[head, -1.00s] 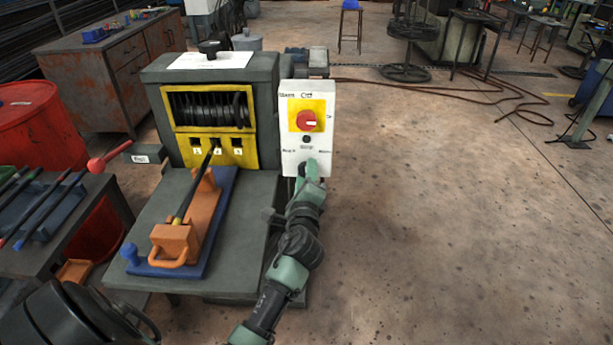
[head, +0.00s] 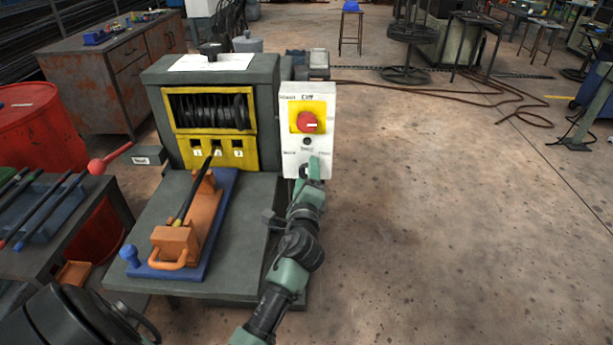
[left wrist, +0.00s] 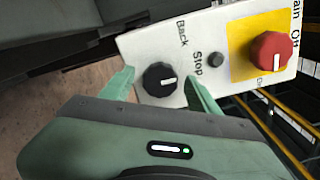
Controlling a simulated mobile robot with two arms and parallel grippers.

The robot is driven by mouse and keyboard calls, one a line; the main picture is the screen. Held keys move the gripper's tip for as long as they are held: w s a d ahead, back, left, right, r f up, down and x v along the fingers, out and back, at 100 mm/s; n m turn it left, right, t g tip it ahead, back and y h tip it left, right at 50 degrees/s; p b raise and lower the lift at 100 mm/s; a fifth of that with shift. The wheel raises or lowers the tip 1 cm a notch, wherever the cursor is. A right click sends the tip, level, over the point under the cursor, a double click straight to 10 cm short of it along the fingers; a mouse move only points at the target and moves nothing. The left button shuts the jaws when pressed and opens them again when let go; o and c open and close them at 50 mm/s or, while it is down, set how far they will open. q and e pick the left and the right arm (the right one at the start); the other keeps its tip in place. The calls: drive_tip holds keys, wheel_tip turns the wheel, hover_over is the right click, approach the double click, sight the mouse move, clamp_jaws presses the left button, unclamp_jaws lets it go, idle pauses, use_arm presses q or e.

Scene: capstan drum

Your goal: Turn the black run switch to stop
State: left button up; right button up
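The black run switch (left wrist: 159,79) is a round knob on a white control panel (head: 290,125). In the left wrist view its white mark points right, about toward the "Stop" label; "Back" is printed to one side. My left gripper (head: 309,169) is at the lower part of the panel in the head view. In the left wrist view its two green fingers (left wrist: 160,88) stand apart, one on each side of the knob, with a visible gap at each. The "Run" label is not readable in the wrist view. My right gripper is not in view.
A red knob (head: 307,122) on a yellow plate and a small dark button (head: 306,141) sit above the switch. The grey machine (head: 215,70) with its drum stands left of the panel, with an orange block (head: 176,243) on its table.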

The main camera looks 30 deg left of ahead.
use_arm(q)
drive_tip(key=v, duration=0.8)
drive_tip(key=shift+b, duration=0.35)
drive_tip(key=shift+a, duration=0.1)
drive_tip(key=s+d+f+n+g+h+p, duration=0.1)
drive_tip(key=d+f+g+h, duration=0.15)
drive_tip(key=f, duration=0.85)
drive_tip(key=d+f+n+g+h, duration=0.1)
drive_tip(key=d+f+h, duration=0.25)
drive_tip(key=f, duration=0.75)
drive_tip(key=s+d+f+n+g+h+p, duration=0.1)
drive_tip(key=s+d+f+g, duration=0.1)
drive_tip(key=s+f, duration=0.45)
drive_tip(key=s+d+f+n+g+h, duration=0.1)
drive_tip(key=s+d+f+n, duration=0.15)
drive_tip(key=f, duration=0.75)
drive_tip(key=s+f+n+g, duration=0.2)
drive_tip(key=s+f, duration=0.4)
drive_tip(key=s, duration=0.6)
drive_tip(key=s+f+n+g+h+p, duration=0.1)
drive_tip(key=s+f+n+g, duration=0.2)
drive_tip(key=s+f, duration=0.3)
drive_tip(key=s+f+n+g, duration=0.2)
drive_tip(key=s+f+n, duration=0.2)
drive_tip(key=s, duration=1.3)
drive_tip(key=shift+s+a+f+g+h, duration=0.3)
drive_tip(key=shift+f+g, duration=0.05)
drive_tip(key=shift+f, duration=0.6)
